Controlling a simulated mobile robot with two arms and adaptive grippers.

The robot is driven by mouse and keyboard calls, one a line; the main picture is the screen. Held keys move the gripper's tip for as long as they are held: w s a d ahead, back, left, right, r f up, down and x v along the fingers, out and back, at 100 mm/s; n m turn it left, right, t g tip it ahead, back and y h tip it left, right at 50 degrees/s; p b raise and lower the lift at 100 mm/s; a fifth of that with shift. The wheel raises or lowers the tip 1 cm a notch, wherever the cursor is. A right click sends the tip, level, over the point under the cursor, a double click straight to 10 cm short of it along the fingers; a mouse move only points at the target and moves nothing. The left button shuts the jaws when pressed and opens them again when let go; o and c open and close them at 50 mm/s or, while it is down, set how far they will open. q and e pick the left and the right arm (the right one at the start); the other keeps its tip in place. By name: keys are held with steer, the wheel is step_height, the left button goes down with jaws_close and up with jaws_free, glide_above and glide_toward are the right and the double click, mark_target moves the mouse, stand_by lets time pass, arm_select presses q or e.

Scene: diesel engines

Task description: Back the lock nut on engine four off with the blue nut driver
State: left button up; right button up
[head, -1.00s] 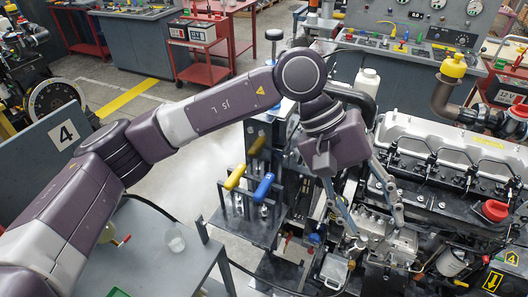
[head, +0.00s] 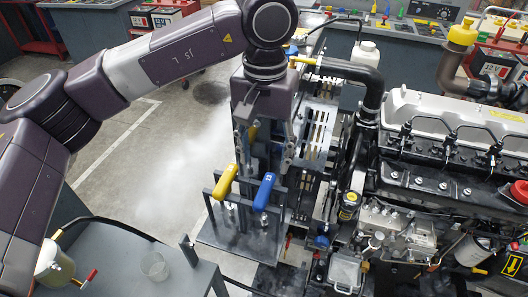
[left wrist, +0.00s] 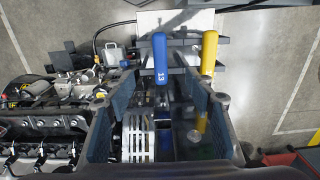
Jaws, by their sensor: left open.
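The blue nut driver (head: 264,192) stands upright in a dark rack (head: 238,243) beside the engine; its handle, marked 13, also shows in the left wrist view (left wrist: 161,60). My left gripper (head: 266,152) is open and empty, pointing down behind the blue handle. In the left wrist view, its two fingers (left wrist: 155,92) are spread wide, with the blue handle beyond their tips and apart from them. Engine four (head: 450,155) fills the right of the head view, with its pump and linkage (head: 392,232) facing the rack. I cannot single out the lock nut.
A yellow-handled driver (head: 225,182) stands just left of the blue one. Another yellow handle (left wrist: 201,122) is close to my right-hand finger in the wrist view. Open floor lies left of the rack.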

mark_target(265, 188)
arm_select(q)
steer(key=f, duration=0.1)
steer(key=f+b, duration=0.1)
steer(key=f, duration=0.1)
steer(key=shift+w+a, duration=0.1)
steer(key=shift+w, duration=0.1)
steer(key=shift+s+f+b, duration=0.15)
steer(key=shift+f+b, duration=0.4)
steer(key=shift+f, duration=0.15)
step_height(265, 188, down, 6)
steer(key=b, duration=0.4)
steer(key=shift+r+b, duration=0.1)
steer(key=shift+b, duration=0.3)
steer(key=shift+r, duration=0.1)
jaws_close()
